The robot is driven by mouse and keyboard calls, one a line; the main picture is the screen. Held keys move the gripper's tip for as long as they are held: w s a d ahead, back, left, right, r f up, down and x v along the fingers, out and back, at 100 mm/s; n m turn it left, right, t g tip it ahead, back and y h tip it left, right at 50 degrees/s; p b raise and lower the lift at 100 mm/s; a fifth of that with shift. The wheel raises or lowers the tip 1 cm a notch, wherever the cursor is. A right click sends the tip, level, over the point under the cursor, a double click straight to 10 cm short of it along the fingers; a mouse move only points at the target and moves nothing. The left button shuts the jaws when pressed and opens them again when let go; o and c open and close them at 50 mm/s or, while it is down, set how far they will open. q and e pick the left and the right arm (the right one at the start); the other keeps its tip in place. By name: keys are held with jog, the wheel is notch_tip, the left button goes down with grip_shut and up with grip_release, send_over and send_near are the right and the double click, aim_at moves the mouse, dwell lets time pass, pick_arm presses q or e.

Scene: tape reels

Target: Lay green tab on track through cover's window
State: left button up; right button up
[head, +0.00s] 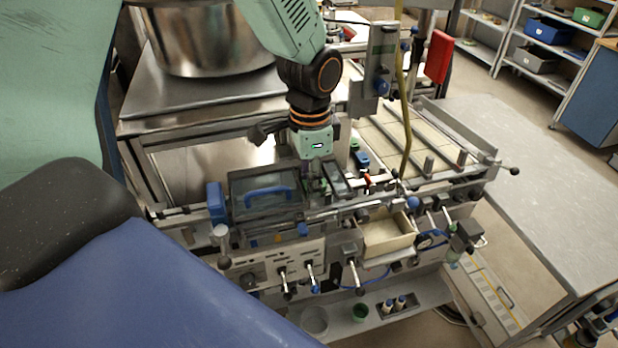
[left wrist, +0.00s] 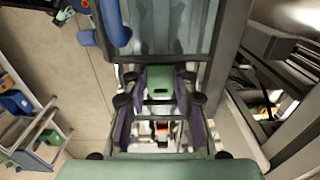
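My left gripper (head: 318,182) points down over the machine, just right of the clear cover (head: 262,183) with a blue handle. In the left wrist view the fingers (left wrist: 160,84) stand on both sides of a small green tab (left wrist: 160,80) with a dark slot, and appear closed on it. In the head view the fingers and machine frame hide the tab. The cover's clear panel (left wrist: 168,28) is beyond the tab in the wrist view. A second dark-framed window (head: 338,177) is right of the fingers. The track is not clearly distinguishable. My right gripper is not in view.
A metal rail (head: 330,208) runs along the machine's front edge. A beige open bin (head: 388,236) and several levers sit in front. A large steel bowl (head: 212,38) stands behind left. A red panel (head: 439,56) is at back right. The grey table (head: 550,170) at right is clear.

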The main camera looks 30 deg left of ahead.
pick_arm(q)
jog(key=o, duration=0.3)
jog(key=shift+s+f, duration=0.1)
jog(key=shift+f, duration=0.25)
jog(key=shift+o, duration=0.6)
jog(key=shift+w+a, duration=0.1)
jog(key=shift+w, duration=0.1)
jog(key=shift+s, duration=0.15)
jog(key=shift+r, duration=0.35)
notch_tip(320, 180, up, 13)
jog(key=shift+w+f+b, duration=0.15)
jog(key=shift+w+b, duration=0.05)
jog(key=shift+b, duration=0.25)
